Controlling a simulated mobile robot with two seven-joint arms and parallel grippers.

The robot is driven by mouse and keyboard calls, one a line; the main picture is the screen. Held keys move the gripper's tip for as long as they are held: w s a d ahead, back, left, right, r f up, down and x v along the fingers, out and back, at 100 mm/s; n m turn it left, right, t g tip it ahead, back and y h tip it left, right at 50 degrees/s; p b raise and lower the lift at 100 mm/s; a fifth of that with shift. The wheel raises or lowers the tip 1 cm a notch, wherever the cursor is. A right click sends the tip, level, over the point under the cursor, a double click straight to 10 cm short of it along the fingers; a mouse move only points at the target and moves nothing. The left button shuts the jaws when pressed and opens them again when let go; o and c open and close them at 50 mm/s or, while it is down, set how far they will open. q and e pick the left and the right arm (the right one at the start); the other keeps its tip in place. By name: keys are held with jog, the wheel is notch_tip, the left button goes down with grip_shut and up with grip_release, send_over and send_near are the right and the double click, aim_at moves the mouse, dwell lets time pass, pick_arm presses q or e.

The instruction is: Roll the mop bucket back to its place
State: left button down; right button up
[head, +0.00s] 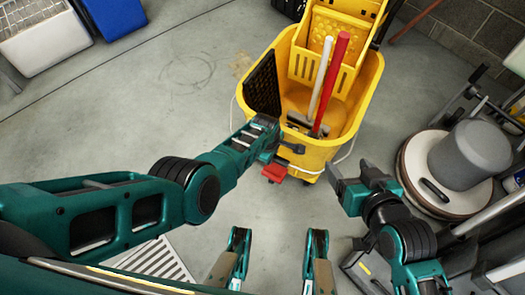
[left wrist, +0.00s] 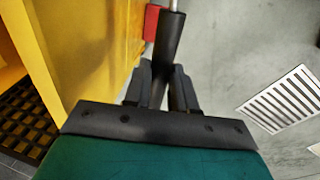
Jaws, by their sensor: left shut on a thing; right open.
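The yellow mop bucket (head: 362,100) stands on the floor ahead of me, with a yellow wringer (head: 315,65) at its far side. A red handle (head: 332,80) and a pale handle (head: 322,82) stick up out of it. A thin wire handle (head: 346,152) hangs around its near side. My left gripper (head: 287,152) is at the near rim. In the left wrist view it is shut on the black grip (left wrist: 168,50) of the bucket's handle, beside the yellow wall (left wrist: 85,45). My right gripper (head: 350,175) is open and empty, just right of the bucket's near end.
A round floor machine (head: 470,155) stands close on the right, near a block wall (head: 480,30). A floor grate (head: 150,262) lies at lower left. A white bin (head: 45,45) and a blue bin (head: 110,15) are at upper left. The floor left of the bucket is clear, with a faint ring stain (head: 190,75).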

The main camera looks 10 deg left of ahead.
pick_arm(q)
jog(key=shift+w+d, duration=0.35)
jog(key=shift+d, duration=0.05)
pick_arm(e)
jog(key=shift+w+d, duration=0.15)
jog(key=shift+w, duration=0.35)
jog(key=shift+s+f, duration=0.2)
jog(key=shift+f, duration=0.05)
pick_arm(q)
jog(key=c, duration=0.9)
grip_release()
